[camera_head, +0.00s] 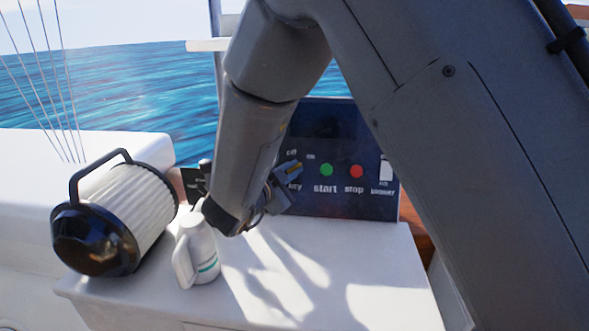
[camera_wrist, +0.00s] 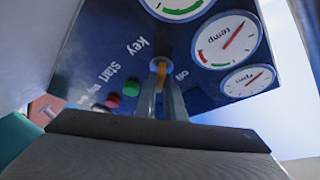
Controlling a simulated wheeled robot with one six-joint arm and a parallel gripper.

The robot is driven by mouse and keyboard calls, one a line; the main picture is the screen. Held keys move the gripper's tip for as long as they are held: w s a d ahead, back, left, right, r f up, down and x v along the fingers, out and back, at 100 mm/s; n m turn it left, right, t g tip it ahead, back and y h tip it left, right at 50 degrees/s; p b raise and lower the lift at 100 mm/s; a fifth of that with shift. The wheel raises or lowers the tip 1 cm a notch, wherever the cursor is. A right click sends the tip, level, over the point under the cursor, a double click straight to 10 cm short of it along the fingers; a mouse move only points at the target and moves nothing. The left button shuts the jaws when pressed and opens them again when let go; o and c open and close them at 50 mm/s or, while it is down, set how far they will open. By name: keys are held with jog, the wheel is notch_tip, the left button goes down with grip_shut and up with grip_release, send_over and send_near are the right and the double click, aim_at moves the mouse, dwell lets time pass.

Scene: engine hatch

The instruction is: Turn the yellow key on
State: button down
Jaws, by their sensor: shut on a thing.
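The yellow key (camera_wrist: 161,74) is in the dark blue control panel (camera_wrist: 200,85), beside the "Key" and "off" labels. My gripper (camera_wrist: 163,88) is shut on the key, with one finger on each side of it. In the head view my gripper (camera_head: 288,178) reaches the left part of the panel (camera_head: 335,195), and a bit of yellow (camera_head: 294,167) shows at its tip. The exact angle of the key is hard to read because the fingers cover much of it.
A green start button (camera_head: 326,170) and a red stop button (camera_head: 357,171) sit right of the key. A white switch (camera_head: 386,170) is at the panel's right. The white ledge (camera_head: 340,260) before the panel is clear.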

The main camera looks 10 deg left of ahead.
jog(key=shift+m+g+h, duration=0.3)
jog(key=shift+m+g, duration=0.1)
jog(key=shift+m, duration=0.5)
jog(key=c, duration=1.8)
grip_release()
jog(key=shift+c, duration=0.2)
jog(key=shift+r, duration=0.1)
notch_tip(320, 180, up, 10)
